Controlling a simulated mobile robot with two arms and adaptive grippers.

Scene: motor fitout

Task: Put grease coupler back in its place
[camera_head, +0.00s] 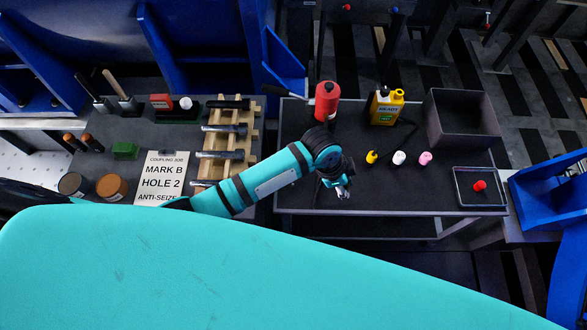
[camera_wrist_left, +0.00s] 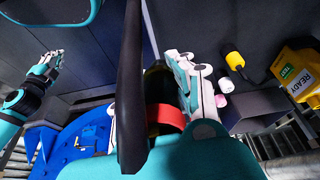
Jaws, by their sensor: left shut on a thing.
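My left gripper (camera_head: 343,188) is over the front edge of the right-hand bench, left of the clear area before the small bottles. In the left wrist view a jointed white-and-teal finger (camera_wrist_left: 192,85) closes beside a dark piece with a red band (camera_wrist_left: 165,118). I take this piece to be the grease coupler, but its shape is mostly hidden. A long black bar (camera_wrist_left: 133,90) crosses in front and hides the other finger. My right gripper (camera_wrist_left: 45,68) shows small at the left of the wrist view; its opening is unclear.
A wooden rack (camera_head: 249,140) and sign (camera_head: 161,177) are left.

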